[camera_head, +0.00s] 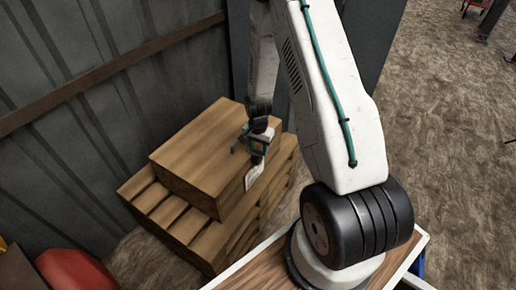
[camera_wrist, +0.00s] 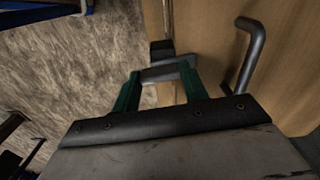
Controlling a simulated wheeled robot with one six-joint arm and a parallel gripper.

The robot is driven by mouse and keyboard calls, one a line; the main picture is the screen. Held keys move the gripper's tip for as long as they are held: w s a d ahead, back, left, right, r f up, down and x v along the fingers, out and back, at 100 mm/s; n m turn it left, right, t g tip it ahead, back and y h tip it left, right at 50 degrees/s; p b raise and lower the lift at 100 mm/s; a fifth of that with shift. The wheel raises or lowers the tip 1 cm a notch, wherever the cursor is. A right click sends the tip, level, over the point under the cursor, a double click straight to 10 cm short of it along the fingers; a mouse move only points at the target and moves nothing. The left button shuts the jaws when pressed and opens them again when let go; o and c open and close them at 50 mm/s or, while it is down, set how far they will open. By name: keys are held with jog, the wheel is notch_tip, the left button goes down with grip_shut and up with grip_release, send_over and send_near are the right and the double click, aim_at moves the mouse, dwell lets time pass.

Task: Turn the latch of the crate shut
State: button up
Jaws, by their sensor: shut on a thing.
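The wooden crate (camera_head: 195,150) sits on a stack of wooden slats, and its side fills the right of the wrist view (camera_wrist: 215,30). The latch (camera_wrist: 165,72) is a grey metal bar with a dark block behind it, on the crate's side. My gripper (camera_wrist: 160,76) has its two green fingers on either side of this bar and is shut on it. In the head view my gripper (camera_head: 255,142) is at the crate's right-hand side, where the latch is too small and covered to make out.
A dark bent handle (camera_wrist: 250,60) sticks out from the crate close to my gripper's right. The slatted pallet stack (camera_head: 190,230) stands against a grey corrugated wall (camera_head: 75,110). A red object (camera_head: 75,270) lies at lower left. Rough open ground (camera_head: 440,120) is at the right.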

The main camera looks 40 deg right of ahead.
aim_at(258, 150)
jog(key=shift+m, duration=0.6)
jog(key=o, duration=1)
jog(key=shift+r, duration=3.9)
